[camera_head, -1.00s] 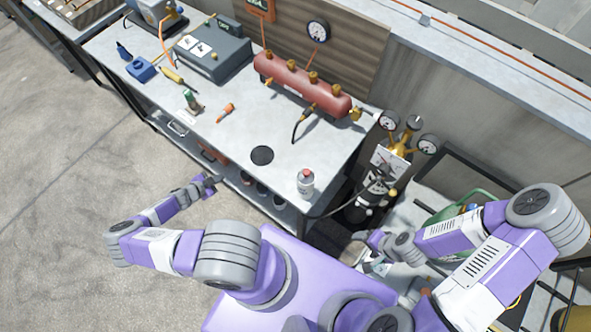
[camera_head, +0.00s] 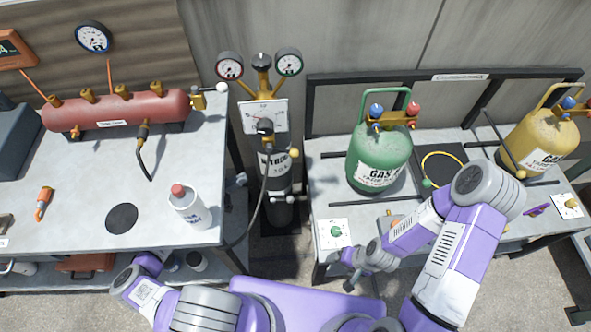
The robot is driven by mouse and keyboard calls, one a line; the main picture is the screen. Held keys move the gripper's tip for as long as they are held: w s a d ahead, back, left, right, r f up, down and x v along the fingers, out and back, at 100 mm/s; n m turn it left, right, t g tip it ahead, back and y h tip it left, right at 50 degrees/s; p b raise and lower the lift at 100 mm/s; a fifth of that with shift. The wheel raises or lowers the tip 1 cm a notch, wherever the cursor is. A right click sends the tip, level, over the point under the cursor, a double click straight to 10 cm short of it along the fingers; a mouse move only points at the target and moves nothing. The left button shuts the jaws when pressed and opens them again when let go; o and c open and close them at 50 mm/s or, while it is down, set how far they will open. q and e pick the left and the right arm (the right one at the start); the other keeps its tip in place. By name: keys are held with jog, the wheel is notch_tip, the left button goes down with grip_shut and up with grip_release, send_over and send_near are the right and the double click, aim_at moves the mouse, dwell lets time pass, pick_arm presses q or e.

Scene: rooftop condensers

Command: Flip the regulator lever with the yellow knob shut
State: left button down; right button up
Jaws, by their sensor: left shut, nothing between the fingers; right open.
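The regulator stands behind the gap between the benches, on a dark cylinder (camera_head: 276,205), with two round gauges and a white dial plate (camera_head: 263,116). A small yellow knob (camera_head: 294,152) shows at the right of the cylinder's neck, below the plate; its lever is too small to read clearly. My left gripper (camera_head: 172,262) is low at the left bench's front edge, partly hidden, shut and empty, well away from the knob. My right gripper (camera_head: 352,272) is open and empty near the right bench's front edge, below and right of the knob.
A white bottle (camera_head: 190,210) stands near the left bench's right edge. A red manifold (camera_head: 117,110) lies behind it. A green gas tank (camera_head: 379,158) and a yellow one (camera_head: 540,145) stand on the right bench. A dark hose (camera_head: 262,200) hangs before the cylinder.

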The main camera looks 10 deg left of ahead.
aim_at(285, 151)
pick_arm(q)
jog(key=w+d+r, duration=0.2)
jog(key=d+r, duration=0.1)
jog(key=d, duration=0.3)
jog(key=w+d+r+g+h+b, duration=0.1)
jog(key=w+d+r, duration=0.1)
jog(key=d+r, duration=0.2)
jog(key=shift+w+d+r+m, duration=0.25)
jog(key=shift+w+d+m, duration=0.15)
jog(key=shift+d, duration=0.8)
pick_arm(e)
jog(key=shift+d+f, duration=0.2)
jog(key=shift+f, duration=0.85)
jog(key=shift+s, duration=0.1)
